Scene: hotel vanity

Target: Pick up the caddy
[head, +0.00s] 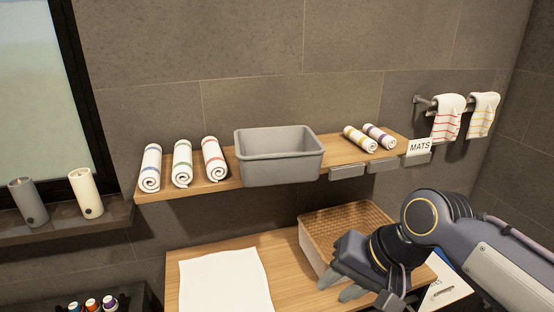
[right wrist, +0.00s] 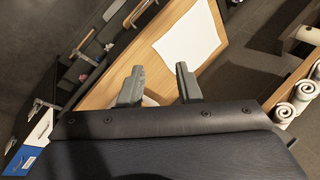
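The likely caddy is a grey, open-topped bin (head: 280,171) that sits upright on the wooden wall shelf, between two groups of rolled towels. No handle shows on it, and it looks empty as far as I can see. My right gripper (head: 341,286) is below and to the right of it, low over the wooden counter, in front of a woven-topped box. In the right wrist view the two fingers of the right gripper (right wrist: 160,85) are apart with nothing between them. My left gripper is not in view.
The shelf (head: 212,187) also holds rolled towels (head: 183,163) left and right of the bin. A white mat (head: 225,282) lies on the counter (head: 285,262) beside the woven-topped box (head: 350,222). A sign reads MATS (head: 420,147). Several bottles (head: 92,304) stand lower left.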

